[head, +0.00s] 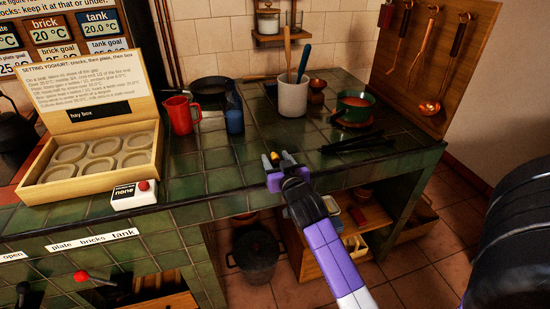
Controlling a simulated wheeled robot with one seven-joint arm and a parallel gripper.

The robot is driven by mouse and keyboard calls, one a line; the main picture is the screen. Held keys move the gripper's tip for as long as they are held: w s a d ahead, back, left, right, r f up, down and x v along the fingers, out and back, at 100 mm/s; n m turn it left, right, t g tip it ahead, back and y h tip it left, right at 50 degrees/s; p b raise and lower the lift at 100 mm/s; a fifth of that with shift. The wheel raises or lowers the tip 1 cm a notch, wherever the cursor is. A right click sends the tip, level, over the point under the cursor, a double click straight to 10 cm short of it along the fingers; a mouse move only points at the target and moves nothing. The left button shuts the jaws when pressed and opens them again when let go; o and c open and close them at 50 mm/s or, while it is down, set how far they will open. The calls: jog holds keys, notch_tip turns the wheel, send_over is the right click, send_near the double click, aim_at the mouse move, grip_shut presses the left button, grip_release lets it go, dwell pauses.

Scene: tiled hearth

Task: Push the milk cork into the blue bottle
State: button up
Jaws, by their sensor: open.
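A blue vessel (234,118), likely the blue bottle, stands upright on the green tiled top, right of a red jug. Its mouth is too small to make out, so I cannot tell whether anything sits in it. My gripper (279,170) is open over the front part of the tiled top, right of and nearer than the blue vessel, and apart from it. Small tan and orange pieces (270,159) show just beyond my fingers. They may be corks, but I cannot tell which is the milk cork. My gripper and arm hide part of the counter's front edge.
The red jug (181,115) and a dark pan (222,94) stand close to the blue vessel. A white crock (293,94) with utensils and a green pot (354,106) stand behind my gripper.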

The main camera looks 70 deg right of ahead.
grip_shut()
jog(key=shift+r, duration=0.15)
